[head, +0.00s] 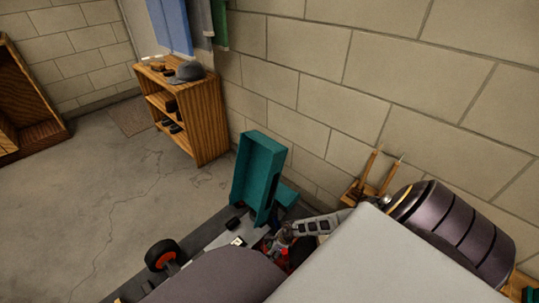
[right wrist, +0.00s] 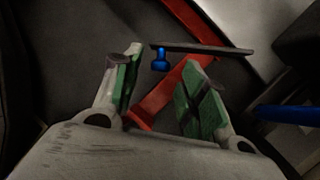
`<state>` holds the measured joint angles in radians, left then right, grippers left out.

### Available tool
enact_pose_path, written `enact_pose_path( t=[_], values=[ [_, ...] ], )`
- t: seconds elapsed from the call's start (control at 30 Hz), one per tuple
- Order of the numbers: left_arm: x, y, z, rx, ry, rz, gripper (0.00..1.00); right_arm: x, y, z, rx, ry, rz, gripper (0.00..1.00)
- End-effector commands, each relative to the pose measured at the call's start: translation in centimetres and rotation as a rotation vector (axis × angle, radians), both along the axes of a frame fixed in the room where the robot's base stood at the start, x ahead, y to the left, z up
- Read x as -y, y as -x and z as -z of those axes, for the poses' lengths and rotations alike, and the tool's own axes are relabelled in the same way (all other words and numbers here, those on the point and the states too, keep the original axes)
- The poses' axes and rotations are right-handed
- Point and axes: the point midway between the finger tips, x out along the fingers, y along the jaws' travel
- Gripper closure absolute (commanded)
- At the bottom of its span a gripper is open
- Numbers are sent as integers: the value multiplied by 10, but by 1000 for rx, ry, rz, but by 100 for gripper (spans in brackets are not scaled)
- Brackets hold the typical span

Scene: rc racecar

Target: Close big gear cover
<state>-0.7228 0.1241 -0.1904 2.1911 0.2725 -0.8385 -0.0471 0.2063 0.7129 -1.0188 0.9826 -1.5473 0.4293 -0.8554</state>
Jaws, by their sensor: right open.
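A teal, box-shaped piece (head: 258,172), which looks like the gear cover, stands raised and tilted above the racecar, its hollow inner face showing. My right gripper (head: 281,252) is low over the racecar's parts, just right of and below the teal piece's lower end. In the right wrist view my right gripper (right wrist: 168,78) is open, its green-padded fingers spread with nothing held. A small blue knob (right wrist: 160,61) and a red bar (right wrist: 190,75) lie beyond the fingertips. I cannot tell whether the fingers touch anything. My left gripper does not show.
A smaller teal block (head: 287,194) is beside the raised piece. A wooden shelf (head: 205,122) stands against the block wall. A dark flat strip (right wrist: 205,48) crosses beyond my fingers.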

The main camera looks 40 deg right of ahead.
Motion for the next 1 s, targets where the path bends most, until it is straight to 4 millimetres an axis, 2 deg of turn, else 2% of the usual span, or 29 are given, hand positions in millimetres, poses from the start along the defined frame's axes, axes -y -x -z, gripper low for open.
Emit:
enact_pose_path(
  t=[0.3, 0.73, 0.77, 1.0],
  values=[
    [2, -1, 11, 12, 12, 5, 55, -6, -5, 17, 0, 0, 1, 58],
    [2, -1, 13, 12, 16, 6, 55, -7, -5, 19, 0, 0, 0, 58],
    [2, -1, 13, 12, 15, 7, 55, -7, -5, 19, 0, 0, 0, 59],
    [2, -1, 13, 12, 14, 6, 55, -6, -6, 19, 1, 1, 2, 90]
  ],
)
